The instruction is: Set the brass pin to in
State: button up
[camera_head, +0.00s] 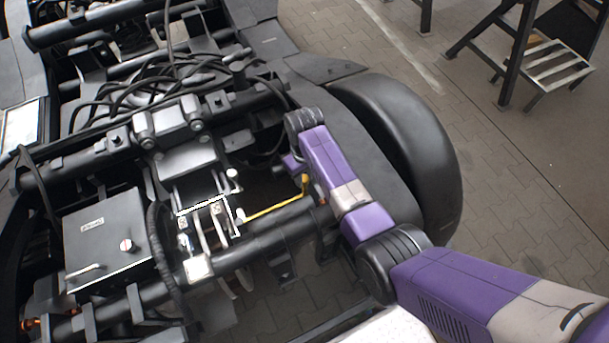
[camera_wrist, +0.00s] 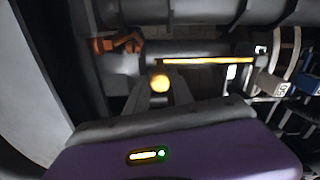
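A yellow brass-coloured rod (camera_head: 275,209) with a rounded end knob (camera_head: 305,182) lies across the gap in the bogie frame; I take it for the brass pin, but its label is not readable. In the wrist view the rod (camera_wrist: 212,60) runs rightward, and its round knob (camera_wrist: 159,82) shows between the fingers of my gripper (camera_wrist: 160,90). The two grey fingers stand either side of the knob; whether they touch it is not clear. In the head view my gripper is mostly hidden behind my purple arm, close to the knob.
Several levers and small labelled parts (camera_head: 215,213) stand left of the rod. A grey box (camera_head: 104,240) with a knob is farther left. Cables (camera_head: 145,95) run behind. A large black wheel cover (camera_head: 405,150) is right of the arm. A step stool (camera_head: 545,68) stands on open floor.

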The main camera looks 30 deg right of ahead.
grip_shut()
dwell(1.1)
